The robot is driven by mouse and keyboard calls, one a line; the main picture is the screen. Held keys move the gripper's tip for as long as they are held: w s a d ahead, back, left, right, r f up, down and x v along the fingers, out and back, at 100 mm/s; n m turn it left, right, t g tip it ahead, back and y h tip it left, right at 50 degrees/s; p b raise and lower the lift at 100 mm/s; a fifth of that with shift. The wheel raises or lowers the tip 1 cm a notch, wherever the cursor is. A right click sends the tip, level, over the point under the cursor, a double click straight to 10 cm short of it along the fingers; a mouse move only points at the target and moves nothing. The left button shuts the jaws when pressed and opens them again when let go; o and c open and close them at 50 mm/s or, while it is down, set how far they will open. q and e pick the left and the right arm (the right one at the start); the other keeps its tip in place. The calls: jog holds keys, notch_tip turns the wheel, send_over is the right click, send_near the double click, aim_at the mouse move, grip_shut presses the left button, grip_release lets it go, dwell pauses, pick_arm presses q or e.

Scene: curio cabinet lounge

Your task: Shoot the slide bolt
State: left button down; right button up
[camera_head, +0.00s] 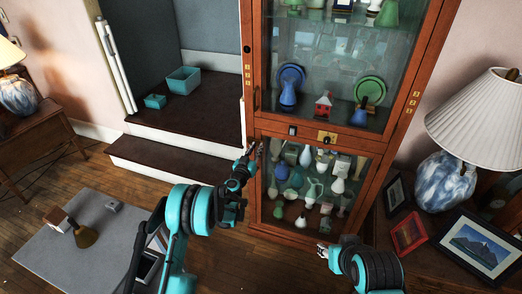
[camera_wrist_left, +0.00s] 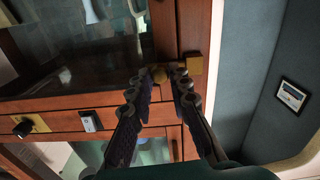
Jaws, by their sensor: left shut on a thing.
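The slide bolt shows in the left wrist view as a round brass knob (camera_wrist_left: 160,75) beside a square brass plate (camera_wrist_left: 193,63) on the cabinet's wooden frame. My left gripper (camera_wrist_left: 169,74) has its fingers on either side of the knob and is shut on it. In the head view my left gripper (camera_head: 257,150) is at the left edge of the cabinet (camera_head: 250,70), just below its middle rail. The bolt itself is hidden there by the gripper. My right gripper (camera_head: 323,251) is low in front of the cabinet, apart from it; its jaws are too small to judge.
The middle rail carries a brass plate with a dark knob (camera_head: 327,137) and a small pale plate (camera_head: 292,130). Glass doors show ornaments inside. A lamp (camera_head: 480,125) and picture frames (camera_head: 478,243) stand at right. A low grey table (camera_head: 60,250) stands at lower left.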

pick_arm(q)
jog(key=shift+a, duration=0.15)
jog(key=c, duration=1.4)
grip_release()
jog(key=shift+a, duration=0.1)
jog(key=v, duration=1.2)
jog(key=shift+r, duration=0.15)
